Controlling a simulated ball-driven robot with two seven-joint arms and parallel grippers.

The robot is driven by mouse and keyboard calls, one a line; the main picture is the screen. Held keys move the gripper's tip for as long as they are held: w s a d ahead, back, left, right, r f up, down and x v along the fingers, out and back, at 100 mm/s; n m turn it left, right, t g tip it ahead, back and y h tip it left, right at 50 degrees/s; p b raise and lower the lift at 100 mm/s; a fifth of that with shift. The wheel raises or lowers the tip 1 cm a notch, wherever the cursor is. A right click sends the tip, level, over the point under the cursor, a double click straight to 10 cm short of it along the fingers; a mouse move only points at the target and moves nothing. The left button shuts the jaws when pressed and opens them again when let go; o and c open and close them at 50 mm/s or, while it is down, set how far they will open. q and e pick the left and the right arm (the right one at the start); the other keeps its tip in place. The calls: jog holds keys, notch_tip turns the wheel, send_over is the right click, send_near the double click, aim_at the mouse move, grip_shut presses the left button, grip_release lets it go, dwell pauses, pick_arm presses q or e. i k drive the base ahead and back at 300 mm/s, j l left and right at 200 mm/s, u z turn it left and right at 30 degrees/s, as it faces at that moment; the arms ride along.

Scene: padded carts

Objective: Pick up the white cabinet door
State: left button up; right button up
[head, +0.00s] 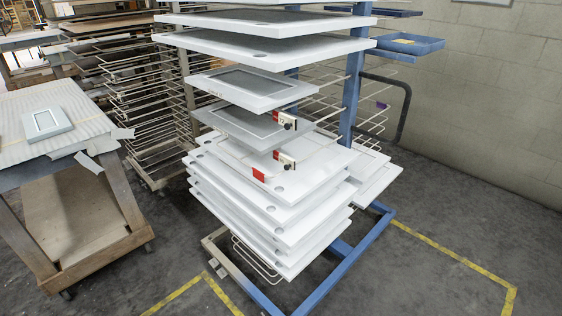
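A small white cabinet door (66,121) with a recessed panel lies flat on the padded top of the cart (20,105) at the left, near its right side. More white doors and panels lie flat on a blue rack (354,75) in the middle. They include a smaller framed door (252,80), another framed door (245,125) just below it, and a close stack of larger white panels (300,215) lower down. Neither of my grippers is in view, and nothing is seen touching any door.
The cart has wooden legs and wheels; loose strips hang off its padding. A wire drying rack (145,90) stands behind, between cart and blue rack. Blue trays (410,45) stick out at upper right. The floor (430,220) at the right is clear, with yellow lines.

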aim_at(259, 91)
jog(key=i+j+z, duration=0.1)
jog(key=i+j, duration=0.35)
jog(key=j, duration=0.25)
jog(key=i+j+z, duration=0.15)
jog(key=i+j, duration=0.3)
jog(key=j, duration=0.3)
jog(key=z, duration=0.05)
